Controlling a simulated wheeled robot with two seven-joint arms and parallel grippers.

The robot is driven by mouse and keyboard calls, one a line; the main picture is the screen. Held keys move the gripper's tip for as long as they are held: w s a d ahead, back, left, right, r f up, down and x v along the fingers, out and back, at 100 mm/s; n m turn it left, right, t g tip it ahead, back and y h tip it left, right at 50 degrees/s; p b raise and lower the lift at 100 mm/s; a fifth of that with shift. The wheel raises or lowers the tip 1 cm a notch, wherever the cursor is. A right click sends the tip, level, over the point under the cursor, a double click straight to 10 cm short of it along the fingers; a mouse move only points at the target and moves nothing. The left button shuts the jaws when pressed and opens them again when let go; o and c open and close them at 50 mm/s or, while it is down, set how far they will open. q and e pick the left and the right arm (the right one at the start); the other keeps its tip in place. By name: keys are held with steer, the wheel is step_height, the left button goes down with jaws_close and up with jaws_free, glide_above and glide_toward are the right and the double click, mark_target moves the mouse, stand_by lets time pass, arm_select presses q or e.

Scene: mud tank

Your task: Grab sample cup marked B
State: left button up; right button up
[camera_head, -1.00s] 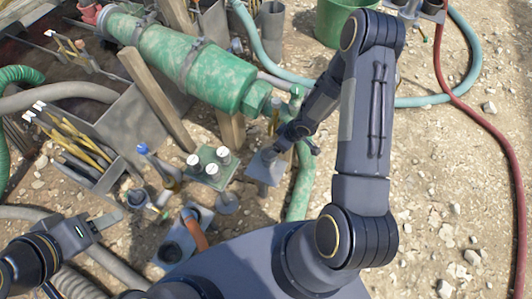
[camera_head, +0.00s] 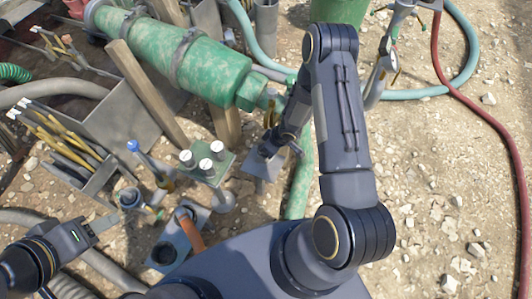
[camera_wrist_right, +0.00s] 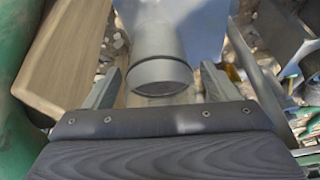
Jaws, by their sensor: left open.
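Three small white-topped cups (camera_head: 204,164) stand on a green stand (camera_head: 217,171) left of centre in the head view. They look like sample cups, but I cannot read a B on any of them. My left gripper (camera_head: 112,219) is at the lower left, open, close to the blue-topped clutter and left of the cups. My right gripper (camera_head: 272,147) is right of the cups, above a grey plate, small and partly hidden by its own arm. In the right wrist view its two fingers (camera_wrist_right: 160,92) stand apart on either side of a grey cylinder (camera_wrist_right: 160,75), with gaps beside it.
A green pipe (camera_head: 205,70) and a wooden post (camera_head: 150,100) lie beyond the cups. A metal box of yellow-handled tools (camera_head: 62,140) is at the left. Open gravel lies at the right, crossed by a red hose (camera_head: 480,115).

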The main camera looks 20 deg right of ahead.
steer(key=c, duration=1.1)
